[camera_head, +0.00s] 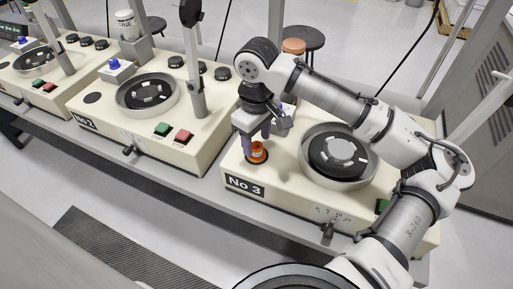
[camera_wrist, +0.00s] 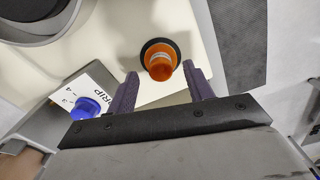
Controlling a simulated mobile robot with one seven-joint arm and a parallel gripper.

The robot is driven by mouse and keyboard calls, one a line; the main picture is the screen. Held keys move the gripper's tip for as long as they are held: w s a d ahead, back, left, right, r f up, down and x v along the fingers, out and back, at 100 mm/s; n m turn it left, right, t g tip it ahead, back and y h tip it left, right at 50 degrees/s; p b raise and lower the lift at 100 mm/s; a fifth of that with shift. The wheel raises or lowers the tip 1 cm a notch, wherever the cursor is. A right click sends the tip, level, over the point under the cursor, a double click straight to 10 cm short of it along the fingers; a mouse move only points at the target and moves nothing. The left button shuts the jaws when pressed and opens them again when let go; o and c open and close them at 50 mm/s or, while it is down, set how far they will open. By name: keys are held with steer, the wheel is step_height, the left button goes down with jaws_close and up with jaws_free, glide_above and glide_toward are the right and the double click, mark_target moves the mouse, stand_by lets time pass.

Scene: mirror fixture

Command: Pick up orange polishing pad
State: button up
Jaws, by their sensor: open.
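The orange polishing pad (camera_head: 257,152) has an orange knob-like handle on a dark round base. It stands on the cream top of the No 3 machine (camera_head: 292,196), near its left front edge. In the wrist view the pad (camera_wrist: 160,62) lies just beyond the fingertips, roughly between their lines. My gripper (camera_head: 259,140) is above the pad, pointing down. In the wrist view my gripper (camera_wrist: 161,80) is open, with its two purple-grey fingers apart and nothing clearly held between them. The head view does not show clearly whether the fingers touch the pad.
A round polishing bowl (camera_head: 340,156) is right of the pad. A blue knob (camera_wrist: 86,108) on a white scale plate is near the left finger in the wrist view. The No 2 machine (camera_head: 150,140) stands to the left. A grey ledge (camera_head: 190,180) runs along the front.

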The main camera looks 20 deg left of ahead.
steer(key=shift+f, duration=1.35)
steer(key=c, duration=0.8)
steer(key=shift+o, duration=0.2)
steer(key=shift+r, duration=0.1)
